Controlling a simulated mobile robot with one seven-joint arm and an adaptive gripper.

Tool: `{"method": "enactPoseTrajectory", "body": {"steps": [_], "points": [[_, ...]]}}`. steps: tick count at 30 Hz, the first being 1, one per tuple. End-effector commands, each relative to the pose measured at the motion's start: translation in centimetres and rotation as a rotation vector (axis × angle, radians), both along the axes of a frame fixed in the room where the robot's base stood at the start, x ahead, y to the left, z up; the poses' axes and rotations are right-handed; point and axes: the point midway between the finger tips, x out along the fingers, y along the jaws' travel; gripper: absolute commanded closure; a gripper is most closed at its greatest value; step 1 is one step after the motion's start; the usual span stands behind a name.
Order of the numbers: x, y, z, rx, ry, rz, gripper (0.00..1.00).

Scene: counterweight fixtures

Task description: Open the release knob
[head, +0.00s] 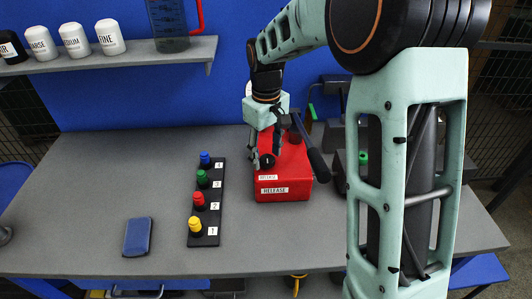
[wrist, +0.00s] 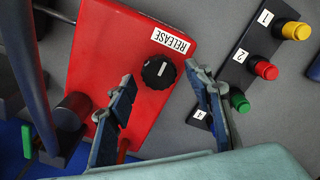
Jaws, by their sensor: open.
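The release knob (wrist: 158,73) is a round black dial with a white mark, on the red box (head: 290,178) labelled RELEASE. In the head view the knob (head: 267,161) shows just below my fingers. My gripper (head: 267,150) is over the box's left part, pointing down. In the wrist view my gripper (wrist: 160,78) is open, with its blue-grey fingertips on either side of the knob and clear gaps between. The fingers do not appear to touch it. I cannot tell their exact height above the box.
A black panel (head: 206,222) with yellow, red, green and blue buttons lies left of the box. A dark lever (head: 316,160) rises at the box's right side. A blue flat object (head: 138,237) lies front left. A shelf (head: 120,57) holds labelled jars.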

Motion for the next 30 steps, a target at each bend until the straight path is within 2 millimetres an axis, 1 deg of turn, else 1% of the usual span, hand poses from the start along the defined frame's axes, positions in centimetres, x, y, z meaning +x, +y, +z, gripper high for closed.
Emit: {"method": "enactPoseTrajectory", "body": {"steps": [5,12,15,18,23,30], "points": [[0.1,0.0,2.6,0.002,-0.005,0.000,0.53],[0.1,0.0,7.8,0.002,-0.007,0.000,0.53],[0.1,0.0,9.5,0.001,-0.004,0.000,0.53],[0.1,0.0,10.8,0.000,-0.004,0.000,0.53],[0.0,0.0,11.7,0.001,-0.002,0.001,0.53],[0.0,0.0,11.8,0.000,-0.001,0.001,0.53]]}}
